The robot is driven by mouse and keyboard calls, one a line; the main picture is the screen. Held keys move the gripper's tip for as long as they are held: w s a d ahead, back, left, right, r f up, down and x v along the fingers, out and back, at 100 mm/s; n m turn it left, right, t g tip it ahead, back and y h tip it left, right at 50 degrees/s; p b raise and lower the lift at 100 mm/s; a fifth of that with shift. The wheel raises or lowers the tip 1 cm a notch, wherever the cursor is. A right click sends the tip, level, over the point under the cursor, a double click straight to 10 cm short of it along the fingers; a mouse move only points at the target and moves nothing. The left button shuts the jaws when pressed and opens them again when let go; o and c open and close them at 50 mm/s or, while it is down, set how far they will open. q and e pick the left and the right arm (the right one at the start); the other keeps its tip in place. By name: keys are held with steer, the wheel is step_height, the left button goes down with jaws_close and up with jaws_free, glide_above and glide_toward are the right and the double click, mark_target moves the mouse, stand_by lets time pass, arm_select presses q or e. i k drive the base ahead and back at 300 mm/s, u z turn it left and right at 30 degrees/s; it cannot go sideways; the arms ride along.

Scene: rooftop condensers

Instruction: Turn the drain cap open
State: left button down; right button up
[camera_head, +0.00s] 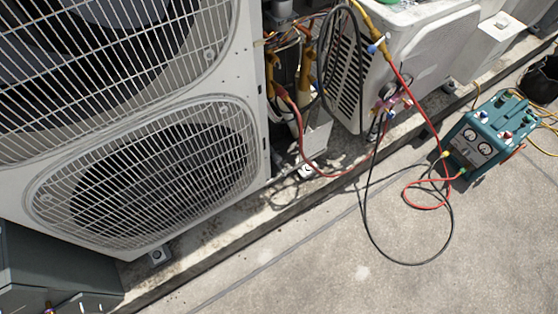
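I cannot pick out a drain cap for certain. A small pale round fitting (306,171) sits low on the concrete ledge by the side of the large condenser (256,100). It is too small to tell what it is. Brass-coloured valves (272,72) with hoses show above it in the condenser's open side. Neither my left nor my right gripper is in view.
A smaller white unit (425,45) stands at the upper right. A teal gauge machine (487,135) sits on the roof at the right, with red and black hoses (408,264) looped over the floor. A dark grey box (50,270) fills the lower left. The lower-right floor is clear.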

mark_target(277, 159)
steer(key=z, duration=1.8)
steer(key=i, duration=0.8)
steer(key=u, duration=2.75)
